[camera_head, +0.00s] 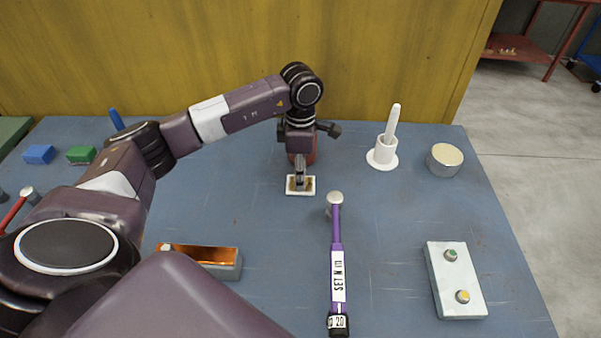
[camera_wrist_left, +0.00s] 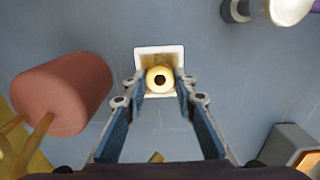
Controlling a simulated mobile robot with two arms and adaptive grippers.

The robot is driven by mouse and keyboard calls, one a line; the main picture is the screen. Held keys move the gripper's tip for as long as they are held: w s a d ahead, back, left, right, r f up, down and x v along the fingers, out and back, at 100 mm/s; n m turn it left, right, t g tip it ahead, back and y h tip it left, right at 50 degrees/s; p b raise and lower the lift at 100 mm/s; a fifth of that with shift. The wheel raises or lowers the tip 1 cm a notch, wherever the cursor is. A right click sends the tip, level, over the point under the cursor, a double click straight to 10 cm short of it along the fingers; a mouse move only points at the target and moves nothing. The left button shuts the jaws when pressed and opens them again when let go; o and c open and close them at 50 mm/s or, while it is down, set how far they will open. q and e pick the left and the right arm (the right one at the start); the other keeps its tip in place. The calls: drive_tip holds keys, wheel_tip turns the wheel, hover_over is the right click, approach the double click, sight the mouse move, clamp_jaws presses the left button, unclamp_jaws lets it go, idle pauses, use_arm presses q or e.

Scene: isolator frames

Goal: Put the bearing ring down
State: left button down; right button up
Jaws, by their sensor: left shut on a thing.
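The bearing ring (camera_wrist_left: 160,79) is a pale yellow ring with a dark hole, seen from above in the left wrist view. My left gripper (camera_head: 300,184) points down and is shut on the ring; its blue-grey fingers flank it in the wrist view. A small white square tray (camera_head: 312,192) lies directly under the fingertips, and the wrist view shows its rim (camera_wrist_left: 146,52) around the ring. I cannot tell whether the ring touches the tray floor. In the head view the fingers hide the ring. My right gripper is not in view.
A purple torque wrench (camera_head: 337,230) lies to the right, a copper-topped grey block (camera_head: 225,268) nearer left. A white holder (camera_head: 383,155), a round tin (camera_head: 444,160) and a button box (camera_head: 440,285) stand farther right.

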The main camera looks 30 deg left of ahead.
use_arm(q)
drive_tip(key=shift+f, duration=0.2)
drive_tip(key=c, duration=1.6)
unclamp_jaws()
drive_tip(key=shift+r, duration=0.1)
drive_tip(key=shift+r, duration=0.1)
wheel_tip(320, 180, up, 12)
drive_tip(key=b, duration=0.2)
drive_tip(key=shift+b, duration=0.3)
